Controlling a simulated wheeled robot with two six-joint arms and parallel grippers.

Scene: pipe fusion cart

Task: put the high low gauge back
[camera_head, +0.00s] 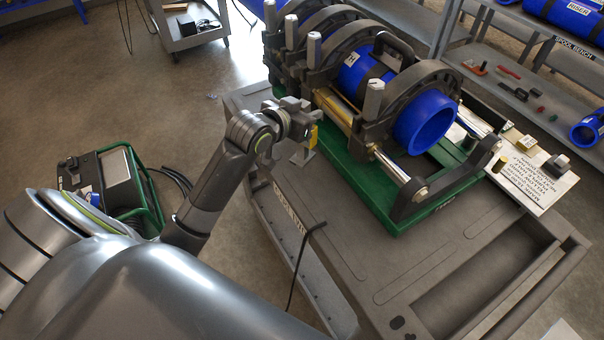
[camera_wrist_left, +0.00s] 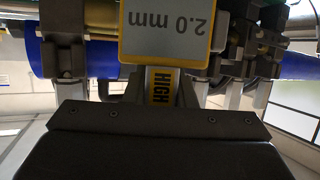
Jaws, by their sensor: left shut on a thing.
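The high low gauge (camera_head: 314,136) is a small yellow and grey tool. My left gripper (camera_head: 304,124) is shut on it, beside the left side of the pipe fusion machine and over the cart's left edge. In the left wrist view the gauge (camera_wrist_left: 165,32) fills the top middle, with a grey face reading "2.0 mm" upside down. A pale metal foot shows below the gauge in the head view. My right gripper is not in view.
The fusion machine (camera_head: 408,190) with a blue pipe (camera_head: 425,125) stands on a green base on the grey cart (camera_head: 350,262). A lettered white board (camera_head: 530,190) with small items lies at the cart's right. A green-framed unit (camera_head: 118,180) stands on the floor. The cart's front top is mostly clear.

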